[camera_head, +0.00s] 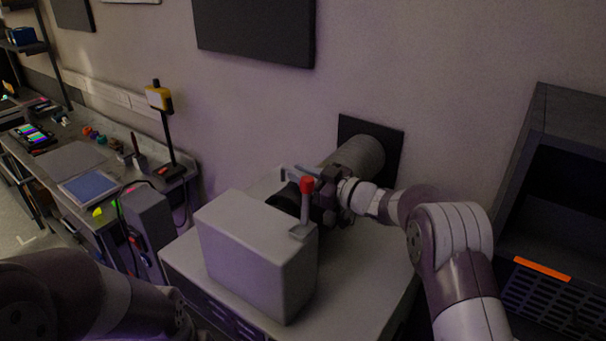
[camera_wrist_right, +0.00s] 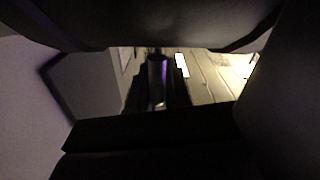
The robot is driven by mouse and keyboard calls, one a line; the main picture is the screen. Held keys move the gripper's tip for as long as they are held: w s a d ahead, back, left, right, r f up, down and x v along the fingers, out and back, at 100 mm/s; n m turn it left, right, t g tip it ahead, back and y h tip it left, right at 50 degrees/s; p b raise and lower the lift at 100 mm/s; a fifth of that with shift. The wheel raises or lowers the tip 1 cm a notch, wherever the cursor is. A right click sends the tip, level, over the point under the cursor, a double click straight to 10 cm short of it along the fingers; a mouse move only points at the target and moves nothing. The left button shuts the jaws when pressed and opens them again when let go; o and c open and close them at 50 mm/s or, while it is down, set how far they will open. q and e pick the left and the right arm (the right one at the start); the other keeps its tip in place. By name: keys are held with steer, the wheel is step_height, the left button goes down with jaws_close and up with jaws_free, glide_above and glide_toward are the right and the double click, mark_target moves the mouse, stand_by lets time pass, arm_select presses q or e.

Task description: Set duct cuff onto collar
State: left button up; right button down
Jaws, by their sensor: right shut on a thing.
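A grey box-shaped unit (camera_head: 257,252) stands on a pale cabinet. A lever with a red knob (camera_head: 307,185) rises from its right side. A grey ribbed duct (camera_head: 356,161) comes out of a dark wall plate (camera_head: 392,150) and runs down toward the back of the unit. A black rounded part (camera_head: 287,198), the cuff or the collar, shows behind the unit's top edge. My right gripper (camera_head: 326,192) is shut at the duct's near end. The held part is mostly hidden; I cannot tell whether cuff and collar touch. My left arm shows at lower left, without its gripper.
A dark shelf unit (camera_head: 560,180) with an orange strip stands at right. A workbench (camera_head: 75,155) with tools and a yellow-headed lamp post (camera_head: 160,98) is at left. The cabinet top (camera_head: 345,300) is bare in front of my right arm. Dark surfaces fill most of the wrist view.

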steer(key=shift+s+a+f+b, duration=0.4)
steer(key=shift+s+a+b, duration=0.2)
steer(key=shift+s+b, duration=0.3)
steer(key=shift+s+a+r+b, duration=0.15)
steer(key=shift+s+a+b, duration=0.1)
steer(key=shift+s+a, duration=0.3)
steer(key=shift+s+a+r+b, duration=0.1)
steer(key=shift+s+a+b, duration=0.2)
steer(key=shift+s, duration=0.4)
steer(key=c, duration=1.2)
jaws_free()
steer(key=shift+a, duration=0.15)
steer(key=shift+o, duration=0.2)
steer(key=shift+s+r, duration=0.1)
steer(key=shift+s, duration=0.05)
steer(key=b+v, duration=0.5)
steer(key=v, duration=0.7)
steer(key=shift+s+d, duration=0.15)
steer(key=shift+d, duration=0.1)
